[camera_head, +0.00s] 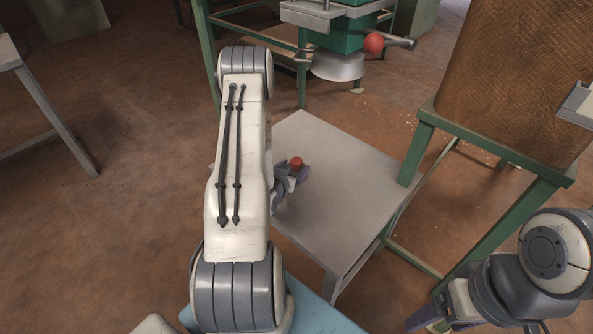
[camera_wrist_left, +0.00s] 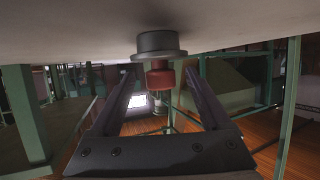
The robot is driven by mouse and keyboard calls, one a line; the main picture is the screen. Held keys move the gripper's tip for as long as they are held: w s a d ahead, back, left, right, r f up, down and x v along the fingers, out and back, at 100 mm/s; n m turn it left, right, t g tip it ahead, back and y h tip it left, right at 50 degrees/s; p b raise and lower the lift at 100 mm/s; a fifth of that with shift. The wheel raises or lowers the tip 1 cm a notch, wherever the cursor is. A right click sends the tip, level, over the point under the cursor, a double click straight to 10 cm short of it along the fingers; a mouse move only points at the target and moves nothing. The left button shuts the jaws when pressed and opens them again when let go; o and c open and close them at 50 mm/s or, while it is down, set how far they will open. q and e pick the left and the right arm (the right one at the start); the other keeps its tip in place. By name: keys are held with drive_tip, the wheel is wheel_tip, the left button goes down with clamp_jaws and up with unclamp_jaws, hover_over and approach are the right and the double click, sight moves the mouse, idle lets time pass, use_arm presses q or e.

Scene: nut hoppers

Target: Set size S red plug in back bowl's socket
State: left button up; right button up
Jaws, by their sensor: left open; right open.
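The red plug (camera_head: 297,162) stands on the low grey table in the head view, at the far side of my left gripper (camera_head: 292,172). In the left wrist view the plug shows a red part (camera_wrist_left: 159,76) and a wider grey part (camera_wrist_left: 158,43) against the pale surface along the picture's top. My left gripper (camera_wrist_left: 160,85) is open, with the red part between or just past its fingertips; contact cannot be told. My right gripper (camera_head: 428,316) is open and partly visible at the lower right, away from the plug. I cannot make out the back bowl's socket.
The low table (camera_head: 345,200) has free room right of the plug. Behind it stands a green machine with a grey cone (camera_head: 338,66) and a red ball knob (camera_head: 373,42). A brown bin (camera_head: 510,80) on a green frame (camera_head: 490,153) stands to the right.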

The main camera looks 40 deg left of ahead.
sight(299, 159)
use_arm(q)
drive_tip(key=x, duration=0.3)
drive_tip(key=b+x, duration=0.1)
drive_tip(key=x, duration=0.1)
drive_tip(key=shift+w+r, duration=0.1)
drive_tip(key=shift+r, duration=0.25)
clamp_jaws()
drive_tip(key=shift+r, duration=0.1)
